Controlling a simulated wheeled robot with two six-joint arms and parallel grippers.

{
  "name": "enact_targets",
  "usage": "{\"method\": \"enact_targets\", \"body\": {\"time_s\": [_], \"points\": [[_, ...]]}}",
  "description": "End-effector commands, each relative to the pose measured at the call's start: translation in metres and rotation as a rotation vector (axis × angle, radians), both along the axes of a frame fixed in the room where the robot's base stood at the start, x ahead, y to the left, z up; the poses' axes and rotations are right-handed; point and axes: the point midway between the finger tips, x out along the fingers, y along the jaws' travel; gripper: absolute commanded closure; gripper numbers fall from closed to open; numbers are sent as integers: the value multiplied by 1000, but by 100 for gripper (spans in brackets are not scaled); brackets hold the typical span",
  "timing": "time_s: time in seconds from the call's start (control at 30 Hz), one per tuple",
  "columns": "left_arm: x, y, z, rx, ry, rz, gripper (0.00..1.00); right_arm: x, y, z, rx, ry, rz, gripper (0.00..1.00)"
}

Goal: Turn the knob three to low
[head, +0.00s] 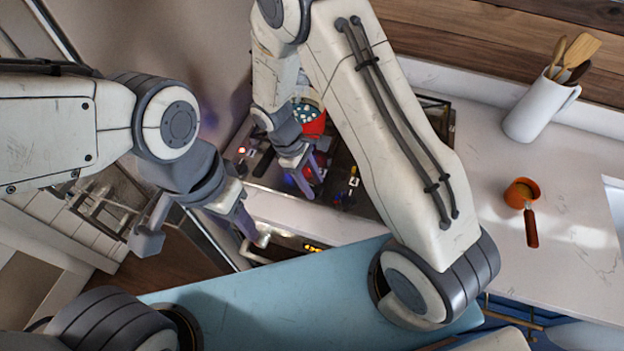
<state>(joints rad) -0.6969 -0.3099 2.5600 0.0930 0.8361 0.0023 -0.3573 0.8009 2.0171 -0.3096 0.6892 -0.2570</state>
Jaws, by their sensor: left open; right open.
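The stove (372,205) is in the middle of the head view, largely hidden behind my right arm. Small controls with lit marks show along its near edge, one group (352,182) right of my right gripper and one (241,152) at the left. I cannot tell which is knob three or how it is set. My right gripper (308,176) is open over the stove's near edge, between these groups; contact with a knob cannot be made out. My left gripper (198,236) is open and empty, in front of the stove and to the left.
A red pot (314,127) with pale and blue contents stands on the stove behind my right gripper. The right counter (577,205) holds a white utensil jug (538,108) and a small orange pan (521,193). A light-blue surface (290,295) lies in front.

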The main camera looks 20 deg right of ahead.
Motion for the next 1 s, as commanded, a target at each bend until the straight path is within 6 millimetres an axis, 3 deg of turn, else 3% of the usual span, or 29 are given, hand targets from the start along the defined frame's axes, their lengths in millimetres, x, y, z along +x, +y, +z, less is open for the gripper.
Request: {"method": "enact_targets", "body": {"time_s": [0.17, 0.3, 0.67, 1.0], "points": [[0, 0, 0, 0, 0, 0, 50, 0, 0, 0, 0, 0, -1, 50], [0, 0, 0, 0, 0, 0, 50, 0, 0, 0, -1, 0, -1, 100], [0, 0, 0, 0, 0, 0, 50, 0, 0, 0, -1, 1, -30, 100], [0, 0, 2, 0, 0, 0, 50, 1, -1, 1, -1, 2, -235, 100]]}}
